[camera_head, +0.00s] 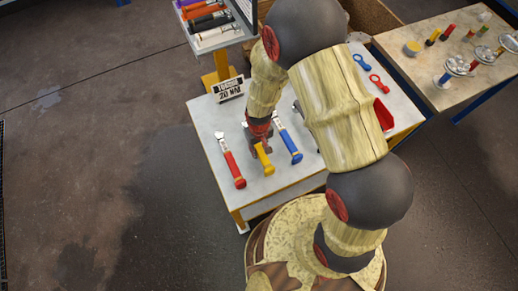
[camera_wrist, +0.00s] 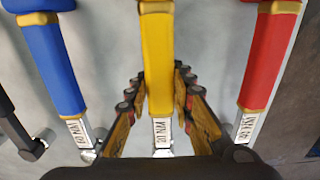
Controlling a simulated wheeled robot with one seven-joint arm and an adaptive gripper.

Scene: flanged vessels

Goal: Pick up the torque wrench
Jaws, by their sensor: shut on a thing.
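The yellow-handled torque wrench (camera_head: 264,160) lies between a red-handled wrench (camera_head: 235,170) and a blue-handled wrench (camera_head: 289,146) on the white table. My gripper (camera_head: 259,134) reaches down over its upper part. In the wrist view the yellow wrench (camera_wrist: 157,60) runs between my fingers (camera_wrist: 160,85), which are shut on it from both sides. The head end is partly hidden by my gripper. I cannot tell whether it is clear of the table.
A small sign (camera_head: 229,89) reading 20 NM stands at the table's back left corner. Red and blue ring-ended tools (camera_head: 370,75) lie at the right. A rack (camera_head: 212,30) holds several coloured handles behind. A side table (camera_head: 425,75) carries small parts and flanged pieces.

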